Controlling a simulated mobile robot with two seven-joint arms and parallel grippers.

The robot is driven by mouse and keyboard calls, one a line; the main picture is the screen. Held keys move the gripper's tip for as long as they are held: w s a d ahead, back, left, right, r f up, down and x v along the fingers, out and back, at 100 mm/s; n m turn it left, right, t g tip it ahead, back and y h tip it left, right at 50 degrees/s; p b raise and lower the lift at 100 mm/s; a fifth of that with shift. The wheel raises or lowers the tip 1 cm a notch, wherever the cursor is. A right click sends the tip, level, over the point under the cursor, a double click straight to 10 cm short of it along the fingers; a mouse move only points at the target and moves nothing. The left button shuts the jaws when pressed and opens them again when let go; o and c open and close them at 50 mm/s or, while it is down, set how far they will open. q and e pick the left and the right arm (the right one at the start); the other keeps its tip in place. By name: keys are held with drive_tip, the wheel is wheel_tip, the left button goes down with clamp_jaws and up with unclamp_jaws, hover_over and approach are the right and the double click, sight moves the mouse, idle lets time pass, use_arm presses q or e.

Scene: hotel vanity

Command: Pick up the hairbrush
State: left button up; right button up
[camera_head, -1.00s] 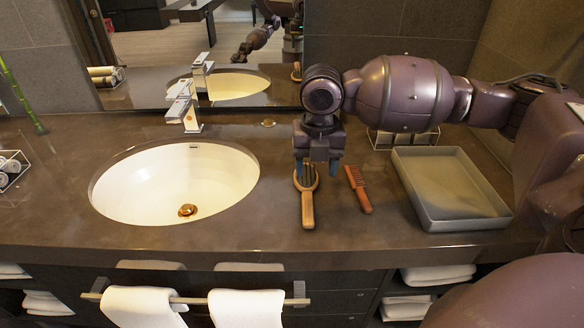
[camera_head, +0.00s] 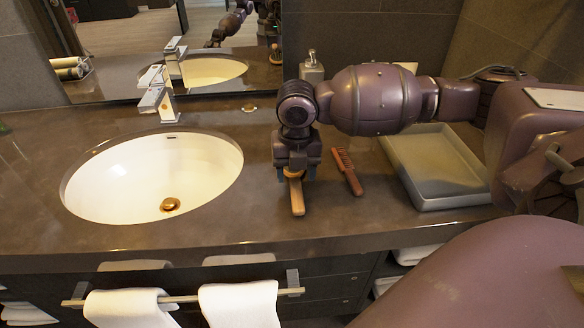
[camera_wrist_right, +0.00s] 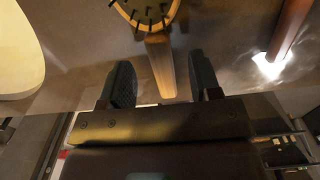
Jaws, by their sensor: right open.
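The hairbrush (camera_head: 297,197) lies on the dark counter, its wooden handle toward the front edge. Its head is mostly hidden under my right gripper (camera_head: 296,174) in the head view. In the right wrist view the bristled head and the handle (camera_wrist_right: 160,62) show, with the handle between the two fingertips of my right gripper (camera_wrist_right: 158,82). The right gripper is open, with a finger on each side of the handle and a gap to each. My left gripper is not in view.
A reddish-brown comb (camera_head: 347,171) lies just right of the hairbrush. A grey tray (camera_head: 437,204) stands farther right. The white sink (camera_head: 152,178) with a chrome faucet (camera_head: 157,92) is on the left. A soap dispenser (camera_head: 312,68) stands behind my arm. White towels (camera_head: 240,304) hang below the counter.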

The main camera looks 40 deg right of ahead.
wheel_tip(320, 180, down, 3)
drive_tip(key=shift+r, duration=0.1)
drive_tip(key=shift+c, duration=1.2)
drive_tip(key=c, duration=0.8)
